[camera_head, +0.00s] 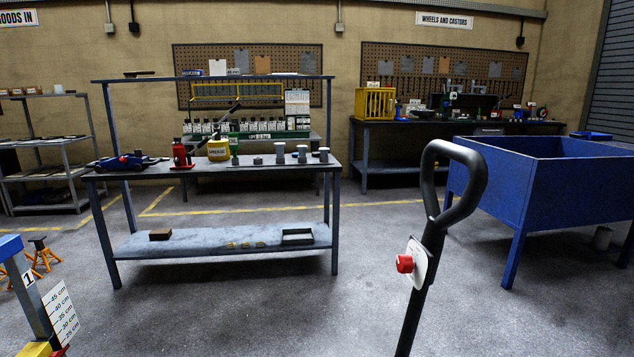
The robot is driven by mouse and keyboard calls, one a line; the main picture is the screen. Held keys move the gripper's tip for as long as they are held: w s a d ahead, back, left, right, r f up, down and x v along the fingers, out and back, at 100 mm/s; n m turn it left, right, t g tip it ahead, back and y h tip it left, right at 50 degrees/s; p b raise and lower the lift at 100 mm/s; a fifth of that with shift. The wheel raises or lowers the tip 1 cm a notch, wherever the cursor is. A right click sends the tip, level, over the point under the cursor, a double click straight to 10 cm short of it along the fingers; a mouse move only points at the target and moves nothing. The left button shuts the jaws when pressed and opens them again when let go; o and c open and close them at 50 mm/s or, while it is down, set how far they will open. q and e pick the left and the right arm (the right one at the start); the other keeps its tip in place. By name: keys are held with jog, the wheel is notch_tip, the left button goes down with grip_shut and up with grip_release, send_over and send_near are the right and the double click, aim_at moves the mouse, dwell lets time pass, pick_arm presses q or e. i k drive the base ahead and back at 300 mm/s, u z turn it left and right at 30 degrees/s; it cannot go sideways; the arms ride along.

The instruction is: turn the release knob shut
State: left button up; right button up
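The release knob (404,264) is small and red. It sits on the left side of a white plate (417,263) on the black jack handle (433,225). The handle stands upright, tilted slightly, in the right half of the head view, with a looped grip (478,183) at its top. The lower end of the handle runs out of the bottom of the frame, and the jack's body is not visible. I cannot tell from this view how far the knob is turned. Neither of my grippers shows in the view.
A blue bin on legs (560,190) stands right of the handle. A workbench (215,168) with tools and a blue jack (127,162) stands behind it. A height scale (61,313) and orange axle stands (42,255) are at lower left. The floor around the handle is open.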

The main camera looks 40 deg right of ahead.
aim_at(405, 263)
jog(key=z, duration=1.9)
